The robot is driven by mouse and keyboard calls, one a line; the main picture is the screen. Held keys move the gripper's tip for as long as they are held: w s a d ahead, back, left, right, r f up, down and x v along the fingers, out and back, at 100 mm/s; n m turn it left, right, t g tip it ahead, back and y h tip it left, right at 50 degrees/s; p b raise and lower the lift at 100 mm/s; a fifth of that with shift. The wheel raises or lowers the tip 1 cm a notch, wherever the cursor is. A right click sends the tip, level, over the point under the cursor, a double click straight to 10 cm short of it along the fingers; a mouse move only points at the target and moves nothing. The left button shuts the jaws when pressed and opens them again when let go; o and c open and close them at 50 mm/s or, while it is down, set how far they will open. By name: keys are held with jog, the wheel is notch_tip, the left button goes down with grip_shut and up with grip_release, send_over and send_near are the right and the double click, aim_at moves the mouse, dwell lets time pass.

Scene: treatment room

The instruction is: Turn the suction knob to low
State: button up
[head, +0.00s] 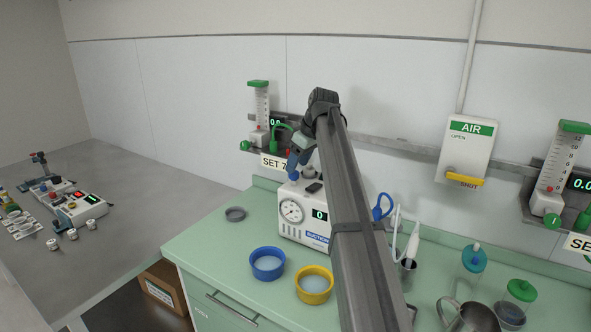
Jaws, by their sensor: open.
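The white suction unit (304,236) stands on the green counter, with a round gauge (292,212), a display (320,215) reading 0 and a blue SUCTION label (317,238). My gripper (294,174) is open and points down just above the top of the unit. A small dark part (314,188) shows on top of the unit beside the fingers. The suction knob is not clearly seen; the gripper and my arm cover part of the unit's top and right side. I cannot tell whether the fingers touch anything.
A blue bowl (267,264) and a yellow bowl (314,285) stand in front. A flowmeter (261,115) hangs behind; an AIR box (467,148) is on the wall. Jars and a metal jug (472,318) crowd the right.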

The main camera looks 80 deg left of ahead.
aim_at(294, 179)
jog(key=shift+x, duration=1.5)
jog(key=c, duration=1)
jog(key=shift+m, duration=0.4)
jog(key=m+t, duration=0.1)
jog(key=m, duration=0.1)
jog(key=m+t+y, duration=0.1)
jog(key=m, duration=0.2)
jog(key=shift+s+d+m, duration=0.1)
jog(key=shift+s+m, duration=0.1)
jog(key=shift+m, duration=0.1)
jog(key=m+t, duration=0.2)
jog(key=m, duration=0.3)
jog(key=shift+s+m, duration=0.1)
jog(key=shift+m, duration=0.3)
jog(key=shift+t, duration=0.3)
